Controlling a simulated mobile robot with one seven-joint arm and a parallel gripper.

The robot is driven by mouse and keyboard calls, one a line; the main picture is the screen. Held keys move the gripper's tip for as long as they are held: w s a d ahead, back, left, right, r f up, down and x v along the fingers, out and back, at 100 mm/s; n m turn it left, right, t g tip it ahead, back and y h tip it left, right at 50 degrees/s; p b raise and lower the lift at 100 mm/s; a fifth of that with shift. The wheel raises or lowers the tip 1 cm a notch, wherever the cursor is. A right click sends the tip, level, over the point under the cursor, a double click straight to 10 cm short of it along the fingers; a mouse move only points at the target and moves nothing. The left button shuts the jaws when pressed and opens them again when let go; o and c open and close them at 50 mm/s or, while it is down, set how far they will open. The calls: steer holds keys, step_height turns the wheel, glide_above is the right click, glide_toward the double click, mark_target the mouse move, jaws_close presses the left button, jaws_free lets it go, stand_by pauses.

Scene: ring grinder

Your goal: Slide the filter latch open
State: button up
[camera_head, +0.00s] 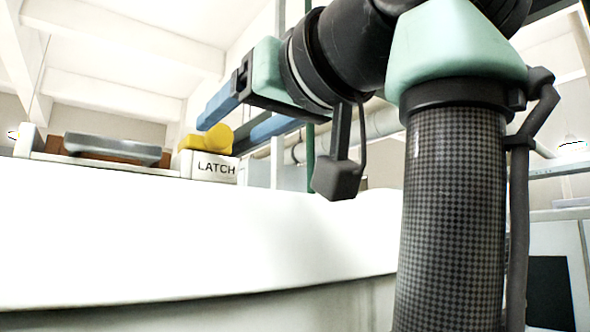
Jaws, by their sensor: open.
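The filter latch is a yellow piece (206,139) with a rounded right end. It sits on a white block marked LATCH (214,168) on top of the large white machine body (130,235), left of centre. My gripper (221,136) comes in from the upper right on its dark and teal arm. Its two blue fingers are apart and point down-left, with their tips close to the latch's right end. I cannot tell from this view whether a finger touches the latch. The latch's far side is hidden.
A grey plate (112,148) and a brown part lie left of the latch, with a low white post (27,140) at the far left. Pipes and shelving stand behind. The white surface in front of the latch is clear. My arm covers much of the right side.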

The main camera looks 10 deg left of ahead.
steer(key=b+v, duration=0.4)
steer(key=v, duration=0.6)
stand_by(0.3)
